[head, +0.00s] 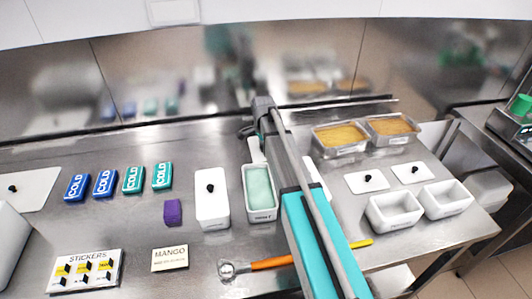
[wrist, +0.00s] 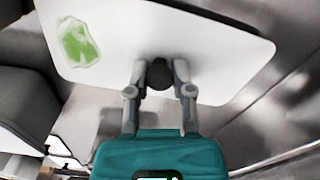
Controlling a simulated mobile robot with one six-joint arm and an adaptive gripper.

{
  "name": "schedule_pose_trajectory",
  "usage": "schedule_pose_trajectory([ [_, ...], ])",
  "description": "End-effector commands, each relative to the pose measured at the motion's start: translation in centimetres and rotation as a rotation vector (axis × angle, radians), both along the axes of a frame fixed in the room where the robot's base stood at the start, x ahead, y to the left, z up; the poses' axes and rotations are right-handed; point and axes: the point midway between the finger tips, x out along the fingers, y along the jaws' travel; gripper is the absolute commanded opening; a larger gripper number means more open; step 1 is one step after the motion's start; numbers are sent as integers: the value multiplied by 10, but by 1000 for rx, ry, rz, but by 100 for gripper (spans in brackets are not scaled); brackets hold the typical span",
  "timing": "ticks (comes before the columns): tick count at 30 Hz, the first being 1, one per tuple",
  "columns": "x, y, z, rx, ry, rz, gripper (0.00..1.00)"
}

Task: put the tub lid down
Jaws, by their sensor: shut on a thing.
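My gripper (wrist: 160,76) is shut on the black knob (wrist: 159,72) of a white, rounded rectangular lid (wrist: 215,55) in the wrist view. A pale green patch (wrist: 78,42) shows on the lid's left part. In the head view my arm reaches toward the back of the steel counter and hides my gripper; white pieces (head: 316,178) show beside the arm, and I cannot tell whether they are this lid. An uncovered white tub with pale green contents (head: 260,190) stands just left of the arm. What lies under the held lid is hidden.
A lidded white tub (head: 211,205) stands left of the green one. Cold packs (head: 133,179), a purple block (head: 172,212), a MANGO card (head: 170,257) and an orange-handled tool (head: 270,263) lie around. Right are two yellow-filled pans (head: 340,137), small lids (head: 367,181) and empty tubs (head: 393,211).

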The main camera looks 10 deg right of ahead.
Motion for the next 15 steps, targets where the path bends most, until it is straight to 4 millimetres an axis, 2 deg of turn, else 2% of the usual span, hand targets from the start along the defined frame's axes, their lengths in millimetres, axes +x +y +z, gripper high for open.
schedule_pose_trajectory([
  [3, 0, 0, -9, 0, 0, 0, 0],
  [15, 0, 0, -10, 0, 0, 1, 0],
])
